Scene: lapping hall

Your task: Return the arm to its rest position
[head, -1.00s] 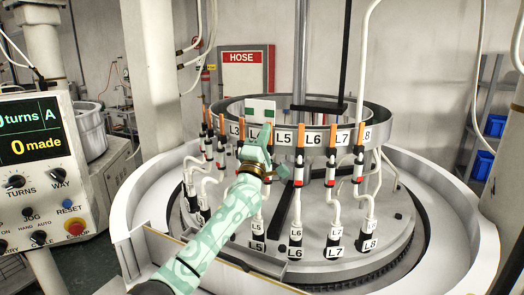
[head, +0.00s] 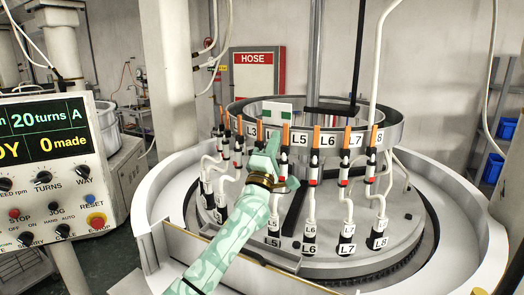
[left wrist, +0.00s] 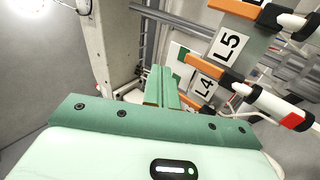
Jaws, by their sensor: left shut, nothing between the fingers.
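My left arm (head: 235,235), pale green, reaches in from the bottom left over the lapping machine (head: 160,215). My left gripper (head: 272,143) is at the labelled ring (head: 392,135), in front of the L4 place, and hides part of that label. In the left wrist view the two green fingers (left wrist: 161,88) are together with nothing between them. The L4 label (left wrist: 204,86) and the L5 label (left wrist: 229,43) show just beyond them, beside orange-tipped hose ends. I cannot tell whether the fingers touch the ring. My right gripper is not in view.
A control panel (head: 45,160) stands at the left, reading 20 turns and 0 made. White hoses with orange tips (head: 316,140) hang around the ring close to my gripper. A red HOSE board (head: 257,75) is on the back wall. Blue bins (head: 492,168) are at the right.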

